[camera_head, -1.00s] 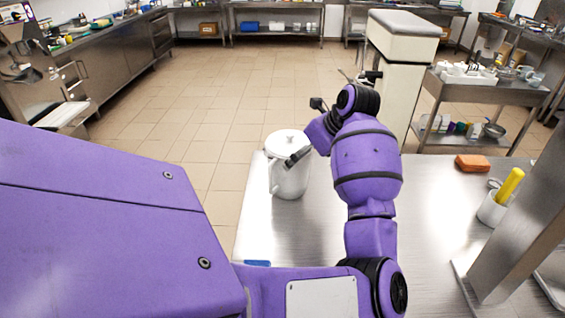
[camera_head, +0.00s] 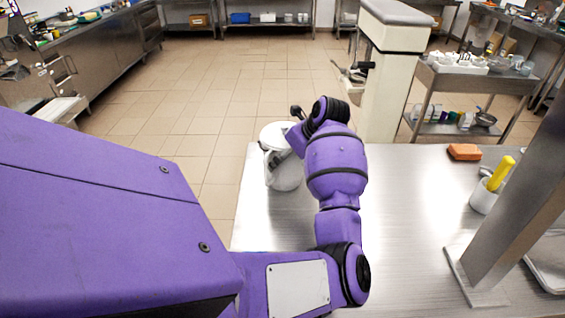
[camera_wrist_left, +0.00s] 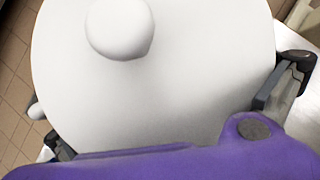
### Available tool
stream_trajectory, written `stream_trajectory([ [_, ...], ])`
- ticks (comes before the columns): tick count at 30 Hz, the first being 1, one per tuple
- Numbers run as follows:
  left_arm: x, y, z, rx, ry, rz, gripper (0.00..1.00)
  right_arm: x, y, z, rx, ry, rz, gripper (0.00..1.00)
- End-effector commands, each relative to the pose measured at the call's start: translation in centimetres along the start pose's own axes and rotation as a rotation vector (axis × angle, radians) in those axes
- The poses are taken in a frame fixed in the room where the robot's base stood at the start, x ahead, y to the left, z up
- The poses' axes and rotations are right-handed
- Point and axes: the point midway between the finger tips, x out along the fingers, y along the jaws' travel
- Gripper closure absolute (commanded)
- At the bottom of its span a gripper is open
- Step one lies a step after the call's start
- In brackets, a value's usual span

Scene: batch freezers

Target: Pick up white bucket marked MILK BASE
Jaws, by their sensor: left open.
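A white lidded bucket (camera_head: 284,179) stands upright on the left part of the steel table. No MILK BASE marking is readable on the sides I see. My left gripper (camera_head: 273,157) is at its top, partly hidden by my arm. In the left wrist view the bucket's lid (camera_wrist_left: 160,85) with its round knob fills the picture. The dark fingers of my left gripper (camera_wrist_left: 168,110) are spread wide, one on each side of the lid. Whether they touch the bucket I cannot tell. My right gripper is not in view.
The steel table (camera_head: 400,215) is clear to the right of my arm. An orange block (camera_head: 464,152) and a white container with a yellow handle (camera_head: 485,195) stand farther right, beside a steel post (camera_head: 515,210). Tiled floor (camera_head: 225,95) lies beyond the table.

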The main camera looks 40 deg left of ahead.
Motion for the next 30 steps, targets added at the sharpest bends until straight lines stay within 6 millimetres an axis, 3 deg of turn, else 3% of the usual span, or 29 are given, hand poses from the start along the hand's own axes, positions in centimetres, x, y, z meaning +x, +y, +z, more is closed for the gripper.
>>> stream_trajectory([
  [2,0.1,0.1,-0.1,0.001,0.002,0.003,0.0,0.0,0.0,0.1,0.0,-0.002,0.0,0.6],
  [16,0.3,0.2,-0.2,0.001,0.004,0.008,0.62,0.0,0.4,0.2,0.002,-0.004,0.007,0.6],
  [30,-0.8,0.1,0.5,-0.001,0.0,0.004,0.64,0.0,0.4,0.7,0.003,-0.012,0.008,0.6],
])
